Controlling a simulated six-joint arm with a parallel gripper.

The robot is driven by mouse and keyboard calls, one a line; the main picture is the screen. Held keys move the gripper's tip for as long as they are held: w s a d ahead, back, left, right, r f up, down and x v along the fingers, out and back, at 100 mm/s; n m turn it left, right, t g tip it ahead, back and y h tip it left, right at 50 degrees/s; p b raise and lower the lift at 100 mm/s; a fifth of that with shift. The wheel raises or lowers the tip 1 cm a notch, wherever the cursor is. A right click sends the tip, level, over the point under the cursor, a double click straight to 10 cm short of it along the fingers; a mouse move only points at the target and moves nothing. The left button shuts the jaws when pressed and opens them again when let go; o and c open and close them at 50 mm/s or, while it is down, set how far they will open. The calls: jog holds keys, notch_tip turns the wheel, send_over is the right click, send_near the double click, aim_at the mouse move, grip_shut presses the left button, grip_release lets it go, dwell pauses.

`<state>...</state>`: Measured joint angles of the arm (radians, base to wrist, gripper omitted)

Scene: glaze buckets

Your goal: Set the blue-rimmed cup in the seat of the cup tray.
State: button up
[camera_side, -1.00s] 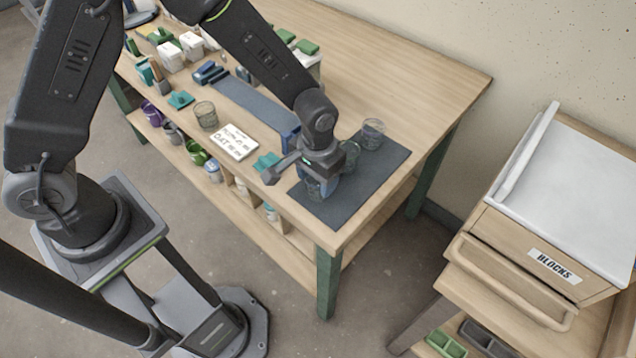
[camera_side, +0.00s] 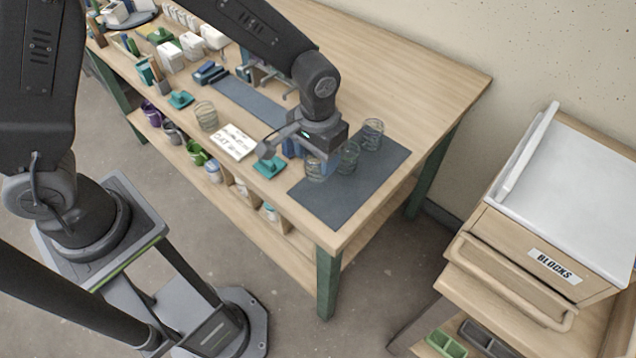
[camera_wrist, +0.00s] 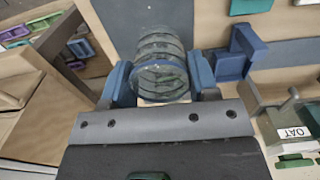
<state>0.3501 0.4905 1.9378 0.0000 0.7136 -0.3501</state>
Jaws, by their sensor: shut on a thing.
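My gripper (camera_side: 314,163) is shut on the blue-rimmed cup, with a blue finger on each side. In the wrist view the cup (camera_wrist: 160,78) is clear and ribbed, with its blue rim facing the camera. In the side view this cup (camera_side: 314,173) is at the left edge of the dark mat, partly hidden by my gripper. I cannot tell whether its base touches the mat. A blue angled block (camera_wrist: 238,54) stands right of the cup in the wrist view. I cannot surely pick out the cup tray or its seat.
Two clear cups (camera_side: 348,157) (camera_side: 372,134) stand on the dark mat (camera_side: 335,208), close to my gripper. Another cup (camera_side: 206,116), a white sign (camera_side: 234,143) and a teal item (camera_side: 269,165) lie leftward. The mat's front part and the table's back right (camera_side: 420,90) are clear.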

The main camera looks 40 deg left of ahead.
jog(key=shift+r, duration=0.4)
